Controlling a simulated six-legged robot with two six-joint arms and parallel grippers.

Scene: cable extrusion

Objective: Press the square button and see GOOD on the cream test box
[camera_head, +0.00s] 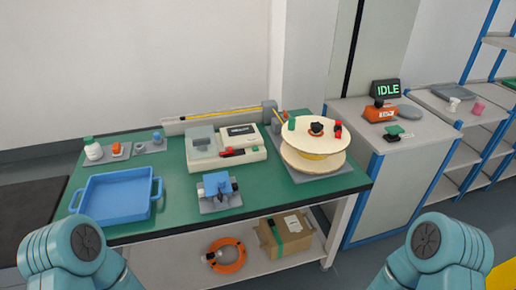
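The cream test box (226,155) sits on the green-topped bench near its middle. It has a dark display (240,131) whose text is too small to read, a grey block on its top left, and red and black parts along its front. Teal links of my arms show at the bottom left and bottom right corners, apart from the bench things. Neither of my grippers shows.
A blue tray (117,196) lies at the bench's left, with small bottles behind it. A blue-topped fixture (217,190) stands in front of the box. A large cream spool (314,148) stands at right.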

